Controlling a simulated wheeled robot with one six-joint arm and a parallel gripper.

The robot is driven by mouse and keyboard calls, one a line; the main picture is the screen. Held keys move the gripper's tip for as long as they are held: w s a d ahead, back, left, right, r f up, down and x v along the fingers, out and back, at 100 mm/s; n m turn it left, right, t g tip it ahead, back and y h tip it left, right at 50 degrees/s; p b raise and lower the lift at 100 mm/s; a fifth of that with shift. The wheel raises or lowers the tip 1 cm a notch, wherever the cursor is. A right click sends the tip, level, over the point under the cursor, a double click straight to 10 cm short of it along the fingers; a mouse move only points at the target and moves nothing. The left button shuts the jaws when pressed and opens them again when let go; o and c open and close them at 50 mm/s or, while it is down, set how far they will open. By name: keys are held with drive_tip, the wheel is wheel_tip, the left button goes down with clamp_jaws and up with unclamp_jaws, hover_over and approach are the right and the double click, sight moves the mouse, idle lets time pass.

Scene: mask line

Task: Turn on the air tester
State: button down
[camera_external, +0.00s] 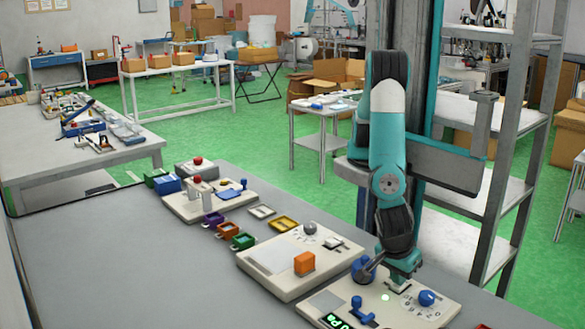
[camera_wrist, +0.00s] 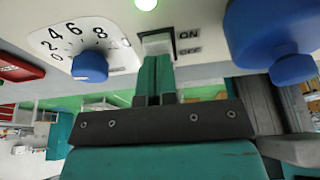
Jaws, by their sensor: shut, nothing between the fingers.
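The air tester (camera_external: 405,312) is a pale box at the lower right of the external view. It has a lit green lamp (camera_external: 385,297), a blue dial knob (camera_external: 427,298) and a green digital display (camera_external: 338,320) cut by the frame edge. In the wrist view, a rocker switch (camera_wrist: 158,42) marked ON and OFF is beside the dial knob (camera_wrist: 90,66), with the green lamp (camera_wrist: 146,4) lit. My gripper (camera_wrist: 156,62) is shut and empty, its tips at the switch. I cannot tell whether they touch it. The fingertips partly hide the switch.
A blue part (camera_wrist: 285,45) is close to the right of my fingers in the wrist view. A pale panel with an orange block (camera_external: 304,263) stands left of the tester. Small coloured trays (camera_external: 243,241) lie farther back. The grey table (camera_external: 120,260) is clear at left.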

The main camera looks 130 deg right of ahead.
drive_tip(key=shift+s, duration=0.1)
drive_tip(key=p+v, duration=0.2)
drive_tip(key=v, duration=0.1)
drive_tip(key=s+p+v, duration=0.1)
drive_tip(key=shift+w+r, duration=0.2)
drive_tip(key=shift+r, duration=0.35)
wheel_tip(320, 180, up, 7)
drive_tip(key=b, duration=0.3)
hover_over(385, 299)
drive_tip(key=shift+w+r, duration=0.1)
drive_tip(key=shift+r, duration=0.35)
drive_tip(key=s+d+r+m+t+y, duration=0.1)
drive_tip(key=s+d+r+m, duration=0.5)
drive_tip(key=m, duration=0.8)
drive_tip(key=s+d+r+m+t+y, duration=0.2)
drive_tip(key=s+d+r+m, duration=0.4)
drive_tip(key=d+m, duration=0.4)
drive_tip(key=m+y, duration=0.1)
drive_tip(key=m, duration=0.4)
drive_tip(key=shift+s+d+r+t, duration=0.2)
drive_tip(key=shift+s+r+t, duration=0.1)
drive_tip(key=shift+s, duration=0.1)
